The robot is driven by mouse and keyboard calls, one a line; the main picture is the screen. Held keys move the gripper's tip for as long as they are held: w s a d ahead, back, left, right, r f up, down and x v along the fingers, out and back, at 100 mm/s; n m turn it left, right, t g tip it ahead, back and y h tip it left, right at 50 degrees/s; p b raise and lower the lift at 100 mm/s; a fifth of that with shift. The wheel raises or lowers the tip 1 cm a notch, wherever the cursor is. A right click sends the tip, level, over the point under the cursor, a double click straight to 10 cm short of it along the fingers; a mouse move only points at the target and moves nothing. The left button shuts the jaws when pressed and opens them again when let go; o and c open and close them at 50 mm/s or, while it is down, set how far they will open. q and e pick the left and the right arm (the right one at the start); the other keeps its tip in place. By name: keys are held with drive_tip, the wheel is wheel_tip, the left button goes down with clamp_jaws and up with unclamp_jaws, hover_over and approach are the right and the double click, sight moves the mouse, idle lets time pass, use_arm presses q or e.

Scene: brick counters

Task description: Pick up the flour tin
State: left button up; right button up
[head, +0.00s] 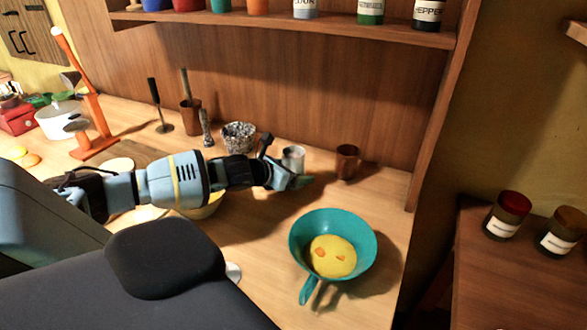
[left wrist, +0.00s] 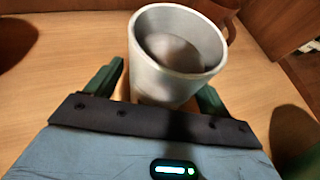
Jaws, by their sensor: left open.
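A silver-grey, open-topped tin (head: 293,158) stands on the wooden counter near the back panel. No label shows on it, so I cannot tell whether it is the flour tin. In the left wrist view the tin (left wrist: 180,50) stands between the two green fingers, its hollow inside visible. My left gripper (head: 284,168) is open, with one finger on each side of the tin; contact is unclear. A grey-blue tin with a partly cut-off label (head: 305,9) stands on the shelf above. My right gripper is not in view.
A brown cup (head: 347,162) stands close to the right of the silver tin. A teal pan (head: 364,252) with yellow food is nearer the front. A speckled pot (head: 238,137) is to the left. Two dark jars (head: 507,214) (head: 563,231) stand on the right-hand counter.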

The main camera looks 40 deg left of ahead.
sight(293, 151)
use_arm(q)
drive_tip(key=shift+r, duration=0.1)
drive_tip(key=c, duration=1.3)
wheel_tip(293, 151, up, 10)
